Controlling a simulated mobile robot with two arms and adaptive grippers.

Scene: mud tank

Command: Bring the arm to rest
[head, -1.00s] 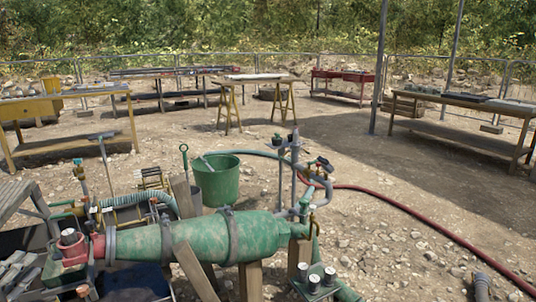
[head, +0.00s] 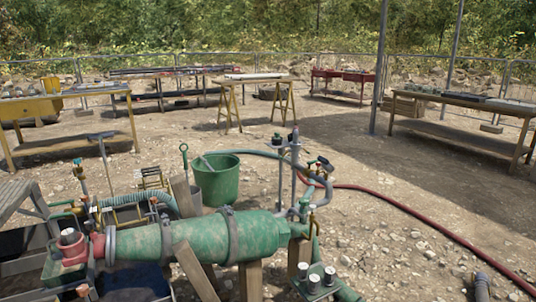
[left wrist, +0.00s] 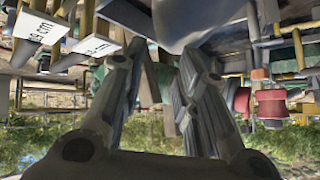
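The task names no object, only the arm. In the left wrist view, which looks upside down, my left gripper (left wrist: 156,62) has its two grey fingers spread with a gap between them. I see nothing held between the fingers. A smooth grey surface (left wrist: 190,18) lies beyond the fingertips; I cannot tell whether they touch it. Neither gripper can be made out clearly in the head view. My right gripper is in no view.
A green tapered pipe (head: 190,240) with a red flange (head: 98,246) lies across the near left. A green bucket (head: 217,180) stands behind it. A red hose (head: 400,205) crosses the ground at right. Wooden tables (head: 462,101) stand further back. White labelled blocks (left wrist: 40,25) show near the left gripper.

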